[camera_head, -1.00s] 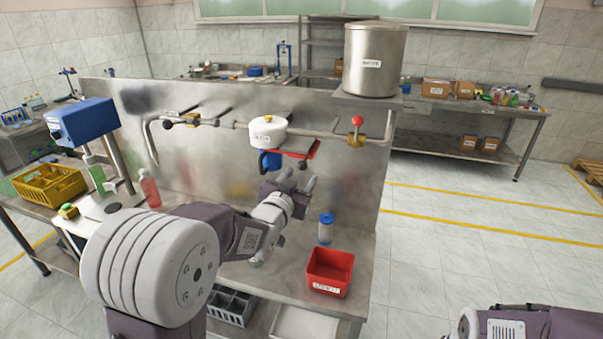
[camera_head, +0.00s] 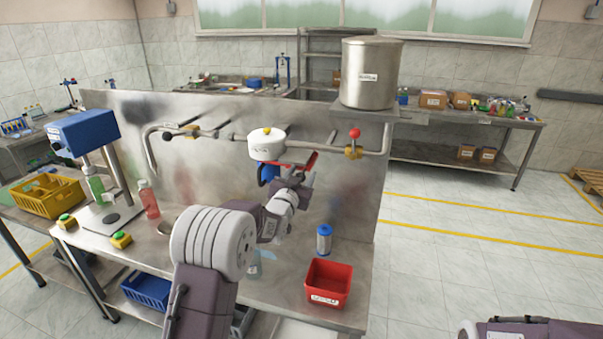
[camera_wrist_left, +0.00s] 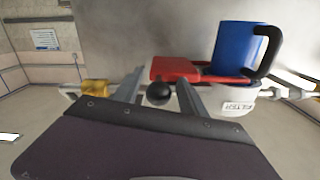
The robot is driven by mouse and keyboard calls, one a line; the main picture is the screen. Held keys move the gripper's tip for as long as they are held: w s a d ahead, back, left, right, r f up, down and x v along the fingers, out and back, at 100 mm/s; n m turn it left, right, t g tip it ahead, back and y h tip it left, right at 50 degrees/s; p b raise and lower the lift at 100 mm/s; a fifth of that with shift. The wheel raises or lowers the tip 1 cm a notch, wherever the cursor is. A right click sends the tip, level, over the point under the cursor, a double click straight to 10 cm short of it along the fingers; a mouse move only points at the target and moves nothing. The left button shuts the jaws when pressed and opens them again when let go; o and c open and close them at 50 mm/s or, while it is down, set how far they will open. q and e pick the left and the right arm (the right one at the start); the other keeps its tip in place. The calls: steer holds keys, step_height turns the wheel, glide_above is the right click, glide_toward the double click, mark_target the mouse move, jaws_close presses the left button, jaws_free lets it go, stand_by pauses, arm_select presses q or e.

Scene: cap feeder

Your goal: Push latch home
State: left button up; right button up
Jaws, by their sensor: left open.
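The white filter housing (camera_head: 267,146), with a yellow knob on top, sits on the pipe along the steel panel. A red latch lever (camera_head: 311,161) shows at its right, partly hidden by my left gripper (camera_head: 303,174). In the left wrist view the red latch (camera_wrist_left: 178,69) runs along the labelled housing (camera_wrist_left: 240,107), beside a blue cup (camera_wrist_left: 234,50) with a black handle. A black ball knob (camera_wrist_left: 158,94) lies between the spread fingers of my left gripper (camera_wrist_left: 160,88); contact cannot be told. My right gripper is out of view.
A red-handled valve (camera_head: 354,143) is on the pipe to the right. Below on the bench stand a blue-capped cartridge (camera_head: 324,241) and a red bin (camera_head: 329,284). A steel tank (camera_head: 368,75) stands above, right. A blue-headed press (camera_head: 82,131) is left.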

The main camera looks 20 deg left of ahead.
arm_select(q)
steer(key=shift+s+d, duration=0.1)
steer(key=shift+c, duration=0.9)
jaws_close()
stand_by(0.4)
